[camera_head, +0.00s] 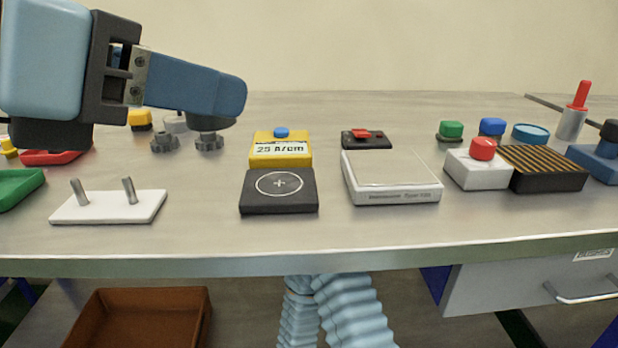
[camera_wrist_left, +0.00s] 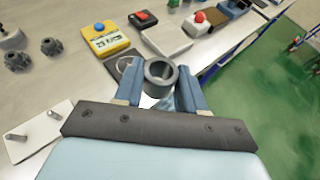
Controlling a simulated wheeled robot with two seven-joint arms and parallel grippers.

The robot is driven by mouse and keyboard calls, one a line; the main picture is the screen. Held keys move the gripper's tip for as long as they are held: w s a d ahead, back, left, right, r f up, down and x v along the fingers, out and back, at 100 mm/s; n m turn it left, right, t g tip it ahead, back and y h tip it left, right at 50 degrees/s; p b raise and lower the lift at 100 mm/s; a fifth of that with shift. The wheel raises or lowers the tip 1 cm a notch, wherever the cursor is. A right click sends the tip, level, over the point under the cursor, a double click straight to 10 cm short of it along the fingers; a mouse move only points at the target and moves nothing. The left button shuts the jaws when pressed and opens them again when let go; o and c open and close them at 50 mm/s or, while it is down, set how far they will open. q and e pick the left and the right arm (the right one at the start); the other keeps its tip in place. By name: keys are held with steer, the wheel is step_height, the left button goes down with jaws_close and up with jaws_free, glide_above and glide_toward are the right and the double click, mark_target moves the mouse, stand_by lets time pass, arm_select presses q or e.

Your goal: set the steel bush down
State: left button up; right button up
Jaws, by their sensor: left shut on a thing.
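The steel bush (camera_wrist_left: 149,75) is a short grey ring, shown in the left wrist view between the two blue fingers of my left gripper (camera_wrist_left: 160,88). The gripper is shut on it. In the head view my left gripper (camera_head: 222,98) is above the bench at left of centre; its near finger hides most or all of the bush. A dark square pad with a white circle and cross (camera_head: 279,205) lies at the front of the bench, right of and below the gripper. My right gripper is not in view.
A white plate with two pins (camera_head: 108,212) lies at front left. Two dark gears (camera_head: 208,142) stand below the gripper. A yellow meter (camera_head: 281,160) is behind the pad, and a white scale (camera_head: 390,178) right of it. Bare bench lies between plate and pad.

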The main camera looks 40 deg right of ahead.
arm_select(q)
glide_above(271, 187)
steer(key=s+a, duration=0.3)
step_height(271, 187, down, 4)
steer(key=f, duration=0.1)
steer(key=w+d+f+b, duration=0.1)
steer(key=f, duration=0.2)
steer(key=shift+w+d+b, duration=0.3)
steer(key=shift+d+b, duration=0.05)
steer(key=shift+b, duration=0.05)
steer(key=shift+w+d+f, duration=0.25)
steer(key=shift+f, duration=0.15)
steer(key=f, duration=0.1)
steer(key=f+b, duration=0.1)
steer(key=f, duration=0.1)
steer(key=f+b, duration=0.1)
steer(key=shift+w+d+f, duration=0.15)
steer(key=shift+w+d, duration=0.25)
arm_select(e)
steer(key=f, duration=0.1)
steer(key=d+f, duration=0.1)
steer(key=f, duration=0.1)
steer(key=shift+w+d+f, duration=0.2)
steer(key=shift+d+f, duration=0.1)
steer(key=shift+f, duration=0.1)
arm_select(q)
steer(key=o, duration=1.1)
steer(key=shift+f, duration=0.1)
steer(key=shift+o, duration=0.2)
